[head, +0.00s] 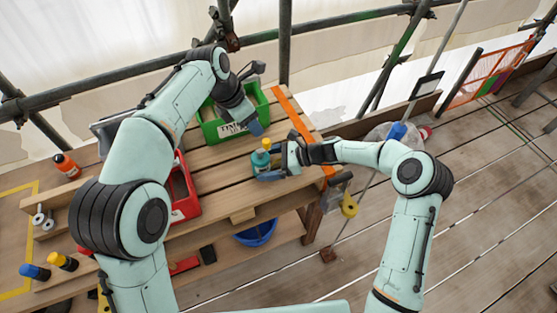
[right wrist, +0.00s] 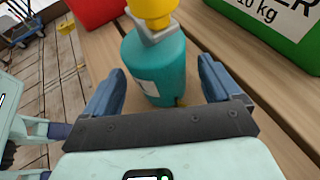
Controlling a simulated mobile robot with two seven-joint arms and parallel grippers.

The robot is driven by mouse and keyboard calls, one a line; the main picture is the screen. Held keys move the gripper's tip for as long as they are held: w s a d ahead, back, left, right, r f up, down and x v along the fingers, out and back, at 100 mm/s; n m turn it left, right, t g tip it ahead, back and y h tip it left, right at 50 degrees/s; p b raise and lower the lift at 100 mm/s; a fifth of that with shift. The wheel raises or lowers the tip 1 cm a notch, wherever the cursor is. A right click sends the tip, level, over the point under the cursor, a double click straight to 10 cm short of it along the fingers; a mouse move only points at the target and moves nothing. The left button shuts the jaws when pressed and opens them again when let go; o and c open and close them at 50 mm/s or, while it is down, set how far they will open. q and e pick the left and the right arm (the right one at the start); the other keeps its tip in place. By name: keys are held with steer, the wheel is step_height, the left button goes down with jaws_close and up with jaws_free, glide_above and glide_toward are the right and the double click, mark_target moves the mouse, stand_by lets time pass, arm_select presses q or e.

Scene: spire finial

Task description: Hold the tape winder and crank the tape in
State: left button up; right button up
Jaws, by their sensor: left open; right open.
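A teal, rounded body (head: 261,161) with a grey collar and a yellow top stands on the workbench. It also shows in the right wrist view (right wrist: 158,62), with a pale label. I cannot tell for sure that it is the tape winder. No crank or loose tape shows clearly. My right gripper (head: 276,161) is open, its blue fingers on either side of the teal body in the right wrist view (right wrist: 161,75); contact cannot be told. My left gripper (head: 255,128) is beside the green bin, above and behind the teal body. Its fingertips are small here.
A green labelled bin (head: 210,131) stands behind, and a red bin (head: 186,210) stands to the left. An orange strip (head: 292,112) runs along the bench's right end. A yellow disc (head: 349,206) hangs off that end. A blue bowl (head: 257,233) sits on the lower shelf.

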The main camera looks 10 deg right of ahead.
steer(key=shift+x, duration=1.15)
steer(key=c, duration=1.2)
steer(key=shift+o, duration=0.2)
